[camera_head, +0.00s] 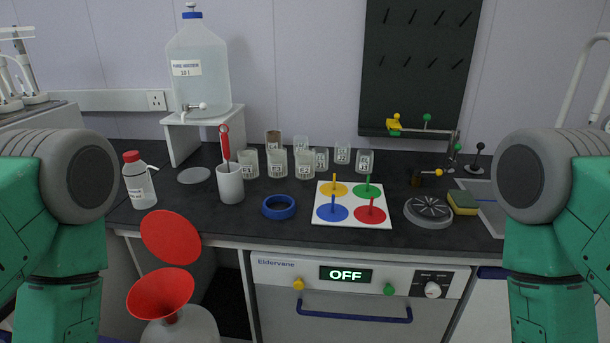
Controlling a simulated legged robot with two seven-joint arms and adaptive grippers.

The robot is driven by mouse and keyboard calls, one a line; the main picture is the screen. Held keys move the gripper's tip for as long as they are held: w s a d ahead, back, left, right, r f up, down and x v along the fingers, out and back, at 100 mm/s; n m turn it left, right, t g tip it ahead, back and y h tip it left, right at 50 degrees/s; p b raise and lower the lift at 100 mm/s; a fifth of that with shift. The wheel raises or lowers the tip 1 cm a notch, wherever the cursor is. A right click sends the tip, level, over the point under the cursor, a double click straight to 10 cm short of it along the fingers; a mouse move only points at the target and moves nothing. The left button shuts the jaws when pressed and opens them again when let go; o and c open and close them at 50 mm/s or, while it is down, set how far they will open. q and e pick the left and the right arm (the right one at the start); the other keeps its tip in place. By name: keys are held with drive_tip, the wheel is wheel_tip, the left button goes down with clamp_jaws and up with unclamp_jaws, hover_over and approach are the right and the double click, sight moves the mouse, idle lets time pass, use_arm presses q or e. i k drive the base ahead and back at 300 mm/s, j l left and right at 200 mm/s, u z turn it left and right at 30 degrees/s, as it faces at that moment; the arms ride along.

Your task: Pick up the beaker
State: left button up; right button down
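Several small labelled glass beakers stand in a group at the back middle of the dark counter. Three in the front row are a left one (248,163), a middle one (277,163) and a right one (305,165). Others stand behind and to the right, such as a far right one (364,161). A brownish vessel (273,141) is partly hidden behind the front row. I cannot tell which beaker the task means. Parts of my green arms show at the left and right edges, and neither gripper is in view.
A white cup (230,184) with a red-handled tool and a blue ring (279,207) stand in front of the beakers. A coloured peg board (351,217) lies to their right.

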sight(305, 158)
drive_tip(key=i+l+z, duration=0.25)
drive_tip(key=i+z, duration=0.15)
drive_tip(key=i+l+z, duration=0.1)
drive_tip(key=i+z, duration=0.3)
